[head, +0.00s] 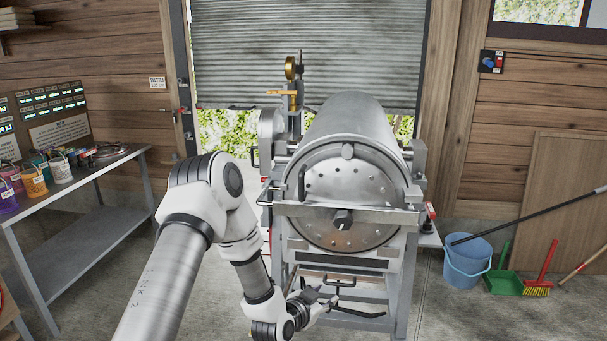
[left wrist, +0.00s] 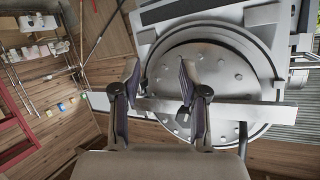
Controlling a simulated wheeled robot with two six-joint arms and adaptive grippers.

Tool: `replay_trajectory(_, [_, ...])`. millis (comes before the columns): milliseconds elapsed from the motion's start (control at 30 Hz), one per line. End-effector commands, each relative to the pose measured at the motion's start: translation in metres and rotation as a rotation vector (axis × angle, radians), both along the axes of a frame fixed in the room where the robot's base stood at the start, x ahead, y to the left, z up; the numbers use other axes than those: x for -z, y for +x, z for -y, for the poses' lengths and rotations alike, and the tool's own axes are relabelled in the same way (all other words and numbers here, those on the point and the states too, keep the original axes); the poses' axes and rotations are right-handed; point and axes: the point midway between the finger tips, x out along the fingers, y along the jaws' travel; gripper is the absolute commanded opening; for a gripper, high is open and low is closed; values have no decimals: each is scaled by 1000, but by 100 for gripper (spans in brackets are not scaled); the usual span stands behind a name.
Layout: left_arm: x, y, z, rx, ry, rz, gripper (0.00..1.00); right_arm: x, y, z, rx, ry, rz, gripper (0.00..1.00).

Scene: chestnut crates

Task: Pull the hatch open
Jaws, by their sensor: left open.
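The hatch (head: 330,190) is a round, perforated metal door on the front end of a horizontal drum (head: 350,118). It looks closed, with a flat metal crossbar (head: 385,217) across it and a dark knob (head: 342,218) at the bar's middle. A dark upright handle (head: 302,182) shows at its left side. My left gripper (head: 322,300) is open, below the hatch and in front of the machine's frame. In the left wrist view, the open fingers (left wrist: 159,82) appear in front of the hatch (left wrist: 225,72) and crossbar (left wrist: 255,112), with nothing visibly held. My right gripper is out of view.
The drum stands on a grey metal frame (head: 403,300). A metal table (head: 95,165) with colored pots is at left. A blue bucket (head: 466,262), a green dustpan (head: 503,283) and a red brush (head: 540,283) are at right. A partly raised shutter (head: 350,45) is behind.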

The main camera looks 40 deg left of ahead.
Motion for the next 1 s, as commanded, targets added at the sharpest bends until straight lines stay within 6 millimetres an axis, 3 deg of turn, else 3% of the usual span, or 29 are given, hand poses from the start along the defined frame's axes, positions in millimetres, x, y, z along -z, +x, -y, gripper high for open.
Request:
replay_trajectory(33, [-71, 14, -36, -74, -18, 119, 43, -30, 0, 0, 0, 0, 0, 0])
replay_trajectory(100, [-136, 22, -78, -163, -60, 255, 43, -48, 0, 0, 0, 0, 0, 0])
replay_trajectory(200, [-198, 19, -117, -255, -128, 373, 43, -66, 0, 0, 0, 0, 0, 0])
replay_trajectory(267, [-218, 18, -124, -273, -153, 410, 43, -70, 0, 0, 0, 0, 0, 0])
replay_trajectory(433, [-222, 32, -127, -269, -149, 424, 43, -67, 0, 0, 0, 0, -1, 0])
replay_trajectory(733, [-222, 83, -146, -269, -151, 423, 43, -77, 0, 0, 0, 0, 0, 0])
replay_trajectory(1000, [-220, 93, -149, -269, -156, 422, 43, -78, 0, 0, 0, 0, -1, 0])
